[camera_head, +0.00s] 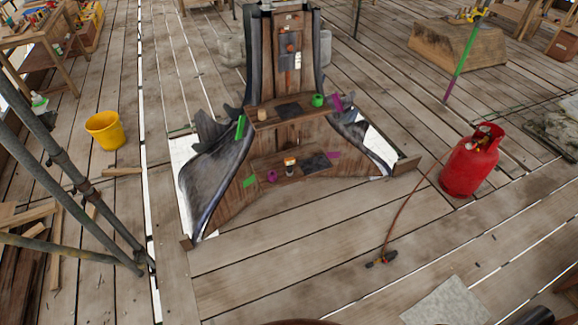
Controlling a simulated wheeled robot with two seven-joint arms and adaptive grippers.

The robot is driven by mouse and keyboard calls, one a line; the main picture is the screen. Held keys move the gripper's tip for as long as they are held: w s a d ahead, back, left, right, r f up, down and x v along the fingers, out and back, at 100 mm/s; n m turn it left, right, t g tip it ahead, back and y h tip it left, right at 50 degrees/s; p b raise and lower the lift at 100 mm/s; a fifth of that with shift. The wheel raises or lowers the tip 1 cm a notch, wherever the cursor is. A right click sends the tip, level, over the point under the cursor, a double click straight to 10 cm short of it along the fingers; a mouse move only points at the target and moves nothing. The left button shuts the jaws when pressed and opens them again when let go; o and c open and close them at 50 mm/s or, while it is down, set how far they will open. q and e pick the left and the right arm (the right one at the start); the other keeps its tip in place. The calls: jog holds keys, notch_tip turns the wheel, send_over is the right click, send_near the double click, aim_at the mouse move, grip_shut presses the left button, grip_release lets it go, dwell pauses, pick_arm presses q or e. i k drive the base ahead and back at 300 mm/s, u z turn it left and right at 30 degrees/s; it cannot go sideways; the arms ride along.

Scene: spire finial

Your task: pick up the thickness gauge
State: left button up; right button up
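I cannot pick out the thickness gauge for certain; the small items on the finial are too small to tell apart. The dark wooden spire finial (285,80) stands on the plank floor. Its upper ledge holds a pale jar (262,115), a dark flat piece (289,110) and a green ring-like item (318,100). Its lower ledge holds a purple ring-like item (271,176), a small dark-and-pale container (290,164) and another dark flat piece (315,162). Small orange-red items and a white item (297,60) are on the upright face. Neither gripper is in view.
A red gas cylinder (471,161) stands at right, its hose running to a torch (382,259) on the floor. A yellow bucket (105,130) and scaffold poles (75,170) are at left. A grey sheet (447,304) lies front right. The floor before the finial is clear.

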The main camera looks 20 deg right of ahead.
aim_at(288, 161)
jog(key=z, duration=0.25)
jog(key=i, duration=1.55)
jog(key=z, duration=0.05)
